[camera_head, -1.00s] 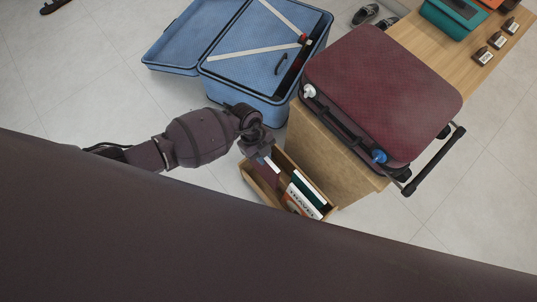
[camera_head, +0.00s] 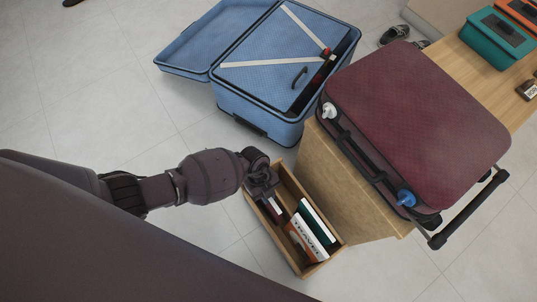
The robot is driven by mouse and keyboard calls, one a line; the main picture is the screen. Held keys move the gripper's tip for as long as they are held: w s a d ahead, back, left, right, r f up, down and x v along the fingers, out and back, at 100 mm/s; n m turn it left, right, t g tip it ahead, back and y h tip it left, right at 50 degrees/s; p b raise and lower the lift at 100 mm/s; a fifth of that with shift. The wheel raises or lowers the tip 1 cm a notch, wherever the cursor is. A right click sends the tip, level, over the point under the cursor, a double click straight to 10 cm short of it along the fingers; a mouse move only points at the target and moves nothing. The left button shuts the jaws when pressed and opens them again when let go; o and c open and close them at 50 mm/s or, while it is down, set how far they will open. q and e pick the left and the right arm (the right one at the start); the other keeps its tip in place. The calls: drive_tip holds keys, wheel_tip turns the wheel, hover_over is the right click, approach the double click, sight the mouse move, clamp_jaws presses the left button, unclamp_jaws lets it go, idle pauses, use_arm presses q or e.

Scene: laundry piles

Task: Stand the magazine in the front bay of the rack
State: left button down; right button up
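The rack (camera_head: 294,264) is an open wooden box with bays, standing on the floor beside the wooden bench. In it are a white and orange magazine marked TRAVEL (camera_head: 303,240), a green-covered item with white edges (camera_head: 316,222), and a dark reddish item with a pale edge (camera_head: 272,209). My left gripper (camera_head: 267,192) is over the rack's far-left end, directly above the dark reddish item. Its fingertips are seen from above and partly hidden, so I cannot tell whether they grip that item. My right gripper is out of view.
A maroon suitcase (camera_head: 420,120) lies on the wooden bench (camera_head: 347,186) just right of the rack, its handle overhanging. An open blue suitcase (camera_head: 262,90) stands behind the rack. Teal and orange boxes sit at the bench's far end. Floor to the left is clear.

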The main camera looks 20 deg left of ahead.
use_arm(q)
drive_tip(key=shift+w+f, duration=0.1)
drive_tip(key=shift+f, duration=0.15)
drive_tip(key=c, duration=1.5)
unclamp_jaws()
drive_tip(key=shift+c, duration=0.2)
drive_tip(key=o, duration=0.4)
